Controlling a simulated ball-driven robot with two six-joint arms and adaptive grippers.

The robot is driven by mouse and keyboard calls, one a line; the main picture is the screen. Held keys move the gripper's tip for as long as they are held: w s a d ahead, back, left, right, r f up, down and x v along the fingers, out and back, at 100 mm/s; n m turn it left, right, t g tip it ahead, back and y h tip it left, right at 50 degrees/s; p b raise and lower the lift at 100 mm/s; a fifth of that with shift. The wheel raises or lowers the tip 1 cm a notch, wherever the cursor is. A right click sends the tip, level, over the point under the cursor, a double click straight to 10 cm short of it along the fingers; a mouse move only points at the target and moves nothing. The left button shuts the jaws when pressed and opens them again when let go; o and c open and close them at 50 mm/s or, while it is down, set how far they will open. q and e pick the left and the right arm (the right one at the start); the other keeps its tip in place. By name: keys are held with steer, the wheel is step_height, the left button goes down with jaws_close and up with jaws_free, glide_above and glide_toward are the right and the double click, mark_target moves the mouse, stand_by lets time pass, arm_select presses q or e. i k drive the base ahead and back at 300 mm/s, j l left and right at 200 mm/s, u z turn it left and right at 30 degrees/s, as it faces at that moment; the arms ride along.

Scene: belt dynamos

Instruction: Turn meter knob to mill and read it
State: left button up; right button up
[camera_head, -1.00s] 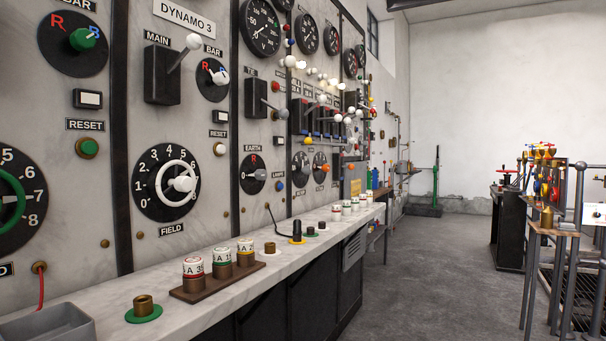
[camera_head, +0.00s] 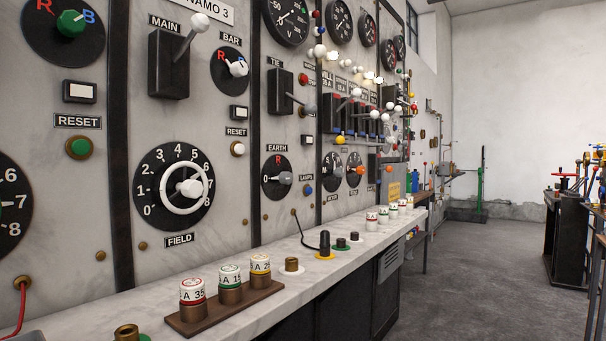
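Two small dials sit low on the switchboard past the EARTH dial. The nearer one (camera_head: 332,172) has a pale knob and a small label below that looks like METER, though the print is too small to be sure. The farther one (camera_head: 354,170) has an orange knob. Their scale markings, including any mill position, cannot be read from here. Round black gauges (camera_head: 340,22) hang high on the panel above, and their readings are too small to tell. Neither of my grippers is in view.
A marble ledge (camera_head: 235,295) runs along the board, holding a wooden rack (camera_head: 225,308) of fuses, a black plug (camera_head: 325,243) on a cord and several white-capped fuses. Grey floor (camera_head: 470,285) is open to the right. A dark stand (camera_head: 566,240) with valves stands at far right.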

mark_target(339, 172)
steer(key=i+l+u, duration=0.6)
steer(key=l+u, duration=0.2)
steer(key=l, duration=0.1)
